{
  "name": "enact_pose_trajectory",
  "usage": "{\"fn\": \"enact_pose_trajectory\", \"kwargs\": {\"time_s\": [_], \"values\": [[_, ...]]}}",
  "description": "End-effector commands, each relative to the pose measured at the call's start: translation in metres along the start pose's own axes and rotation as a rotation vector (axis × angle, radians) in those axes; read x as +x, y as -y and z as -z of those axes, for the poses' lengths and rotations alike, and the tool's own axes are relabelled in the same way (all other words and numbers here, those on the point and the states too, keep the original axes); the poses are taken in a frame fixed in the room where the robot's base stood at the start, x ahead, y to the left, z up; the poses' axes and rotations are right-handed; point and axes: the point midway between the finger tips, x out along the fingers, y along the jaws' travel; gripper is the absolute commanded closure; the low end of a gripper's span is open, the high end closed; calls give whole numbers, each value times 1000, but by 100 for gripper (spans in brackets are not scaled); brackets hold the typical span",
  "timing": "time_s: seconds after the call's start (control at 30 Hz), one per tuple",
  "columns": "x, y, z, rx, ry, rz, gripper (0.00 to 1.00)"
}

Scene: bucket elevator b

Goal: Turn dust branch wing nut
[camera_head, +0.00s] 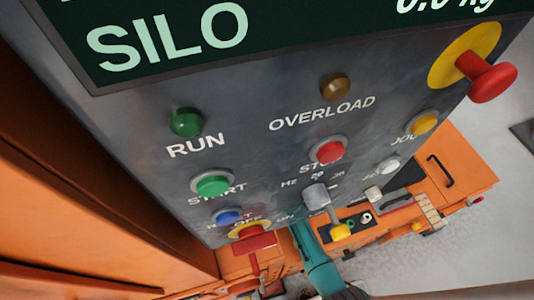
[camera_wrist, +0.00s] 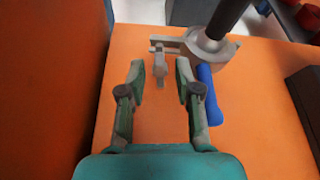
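In the wrist view a small grey metal piece that looks like the wing nut (camera_wrist: 158,62) stands on the orange surface, with a flat upright part and a narrow stem. It joins or sits against a grey bracket around a round grey fitting (camera_wrist: 212,44) with a black pipe rising from it, likely the dust branch. My gripper (camera_wrist: 160,74) is open, one finger on each side of the wing nut. I see a gap on both sides; whether the tips are level with it in depth I cannot tell. In the head view my gripper is hidden.
A blue handle or lever (camera_wrist: 208,94) lies close to the right finger. A dark box (camera_wrist: 308,95) is at the right edge. An orange wall (camera_wrist: 50,80) rises on the left. In the head view a large control panel (camera_head: 270,165) with buttons fills the foreground.

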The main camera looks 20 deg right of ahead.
Motion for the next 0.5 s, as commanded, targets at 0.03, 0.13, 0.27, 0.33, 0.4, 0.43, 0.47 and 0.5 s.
{"fn": "enact_pose_trajectory", "kwargs": {"time_s": [0.03,0.13,0.27,0.33,0.4,0.43,0.47,0.5], "values": [[5,0,0,-1,0,0,67],[10,0,0,0,0,0,67],[13,0,0,-1,-1,0,67],[14,0,0,-1,0,0,67],[14,0,0,-1,0,0,67],[14,0,0,-1,0,0,67],[14,0,0,-1,0,0,67],[14,0,0,-1,0,-1,67]]}}
